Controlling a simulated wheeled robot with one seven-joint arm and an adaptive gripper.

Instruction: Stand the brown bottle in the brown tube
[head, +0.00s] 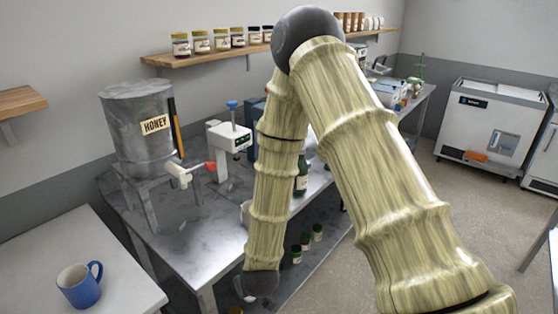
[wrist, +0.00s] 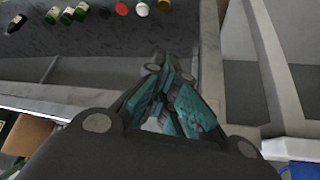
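In the wrist view my gripper (wrist: 160,66) points away with its two teal-padded fingers close together at the tips, and I see nothing held between them. In the head view the dark end of my arm hangs low by the front edge of the steel table. A dark bottle with a pale label (head: 301,178) stands on that table behind my arm, partly hidden; I cannot tell whether it is brown. A dark bottle (wrist: 15,23) also shows at the top left of the wrist view, apart from my gripper. I cannot make out the brown tube; my arm hides part of the table.
Green bottles (head: 306,241) stand on the lower shelf. A honey tank (head: 138,115) and a white dispenser (head: 228,140) stand on the steel table (head: 205,255). A blue mug (head: 79,287) sits on the white counter (head: 60,240) at left. Open floor (head: 440,190) lies to the right.

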